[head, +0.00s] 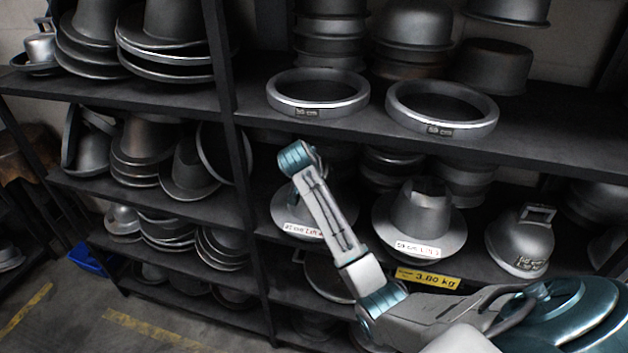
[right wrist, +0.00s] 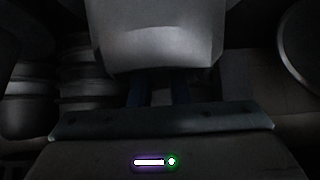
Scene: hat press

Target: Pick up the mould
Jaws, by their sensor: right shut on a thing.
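My right arm comes in from the right in the head view and reaches into the middle shelf bay. Its gripper is hidden there behind the wrist and forearm. In the right wrist view the two dark fingers of my right gripper (right wrist: 160,88) are shut on a grey metal mould (right wrist: 155,40). In the head view a labelled, brimmed hat mould (head: 280,214) sits behind my forearm, its crown mostly covered; it appears to be the held one. Whether it touches the shelf is unclear. My left gripper is not in view.
A brimmed mould (head: 410,240) stands just to the right, with a handled dome mould (head: 520,243) beyond. Two metal rings (head: 317,104) (head: 440,129) lie on the shelf above. A dark shelf post (head: 242,190) stands to the left. A yellow weight tag (head: 427,279) marks the shelf edge.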

